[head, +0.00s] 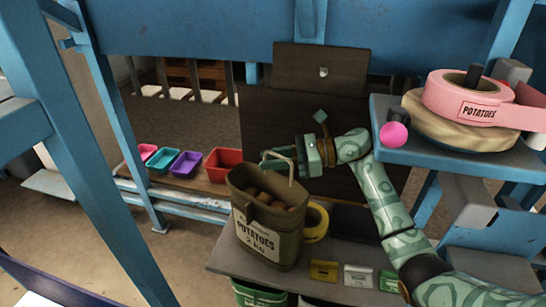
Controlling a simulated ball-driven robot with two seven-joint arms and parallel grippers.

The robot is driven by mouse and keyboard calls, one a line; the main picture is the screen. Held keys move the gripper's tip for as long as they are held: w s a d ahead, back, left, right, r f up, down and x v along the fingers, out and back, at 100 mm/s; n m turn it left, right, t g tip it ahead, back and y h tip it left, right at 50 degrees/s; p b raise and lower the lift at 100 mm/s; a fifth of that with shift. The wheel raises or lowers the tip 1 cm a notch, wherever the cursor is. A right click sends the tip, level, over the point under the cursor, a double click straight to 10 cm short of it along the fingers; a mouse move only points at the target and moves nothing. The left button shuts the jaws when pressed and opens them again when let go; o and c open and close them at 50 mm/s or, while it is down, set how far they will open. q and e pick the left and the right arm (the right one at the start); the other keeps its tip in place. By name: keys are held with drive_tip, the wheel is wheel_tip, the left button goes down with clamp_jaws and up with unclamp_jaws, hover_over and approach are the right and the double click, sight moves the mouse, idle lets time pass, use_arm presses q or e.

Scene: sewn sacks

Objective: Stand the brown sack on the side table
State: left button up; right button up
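The brown sack (268,228), labelled "POTATOES 2 KG", is upright with its top open and brown potatoes inside. It is at the front left of a grey table (225,258); I cannot tell whether its base touches the top. A pale loop handle (291,172) rises from its rim. My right gripper (275,163) is at this handle, just above the sack's back rim. Its fingertips are small and partly hidden by the handle, so I cannot tell whether they are shut on it. My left gripper is not in view.
Yellow tape (316,222) stands close behind the sack. Yellow, white and green packets (358,275) lie along the table's front. A blue shelf (400,154) at right holds pink tape (462,97) and a pink ball (394,134). Coloured trays (186,163) sit on the left.

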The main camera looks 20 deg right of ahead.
drive_tip(key=v, duration=0.7)
drive_tip(key=shift+d, duration=0.25)
